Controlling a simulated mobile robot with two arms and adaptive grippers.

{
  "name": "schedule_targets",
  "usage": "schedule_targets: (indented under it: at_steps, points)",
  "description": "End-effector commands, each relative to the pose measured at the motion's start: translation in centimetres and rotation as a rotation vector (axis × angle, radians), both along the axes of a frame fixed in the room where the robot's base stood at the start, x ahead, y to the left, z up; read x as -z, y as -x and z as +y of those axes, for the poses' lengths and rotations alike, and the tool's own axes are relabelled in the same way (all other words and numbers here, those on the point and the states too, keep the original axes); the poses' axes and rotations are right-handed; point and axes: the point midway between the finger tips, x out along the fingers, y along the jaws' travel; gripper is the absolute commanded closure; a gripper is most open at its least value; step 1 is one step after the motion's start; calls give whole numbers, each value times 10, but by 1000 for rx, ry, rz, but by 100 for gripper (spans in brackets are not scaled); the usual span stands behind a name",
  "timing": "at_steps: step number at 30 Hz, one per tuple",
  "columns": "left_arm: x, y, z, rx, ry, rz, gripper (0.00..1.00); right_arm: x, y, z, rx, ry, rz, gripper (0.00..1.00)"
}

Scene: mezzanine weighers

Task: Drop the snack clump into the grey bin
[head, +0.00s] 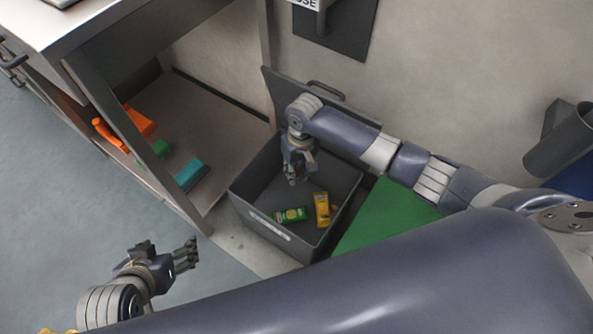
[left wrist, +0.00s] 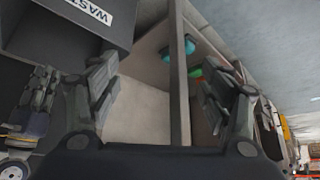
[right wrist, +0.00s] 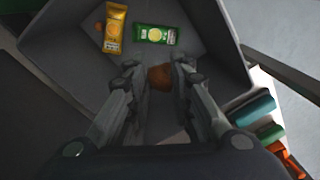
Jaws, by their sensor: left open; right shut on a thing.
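The grey bin (head: 298,249) stands open on the floor against the wall, with its lid (head: 279,88) raised behind it. My right gripper (head: 291,181) points down over the bin's opening. In the right wrist view that gripper (right wrist: 159,72) is shut on the snack clump (right wrist: 160,77), a small brown-orange lump between the fingertips. I cannot make the clump out clearly in the head view. A yellow packet (head: 322,208) and a green packet (head: 291,215) lie inside the bin. My left gripper (head: 190,255) is open and empty, outside the bin at lower left.
A metal bench with a low shelf (head: 197,115) stands left of the bin, holding a teal item (head: 190,175), a green item (head: 161,148) and orange items (head: 139,121). A small orange piece (right wrist: 99,26) also lies in the bin. A green panel (head: 388,217) is at its right.

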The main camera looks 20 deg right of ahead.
Motion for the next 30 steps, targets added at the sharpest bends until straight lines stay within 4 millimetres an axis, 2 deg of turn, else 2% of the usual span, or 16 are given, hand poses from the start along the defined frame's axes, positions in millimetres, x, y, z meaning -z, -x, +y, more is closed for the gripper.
schedule_targets:
  at_steps: [15,30]
  points:
    - [-43,-63,-23,26,77,-349,28,12,0,0,0,0,0,87]
    - [-105,-102,-42,49,158,-696,28,24,0,0,0,1,0,87]
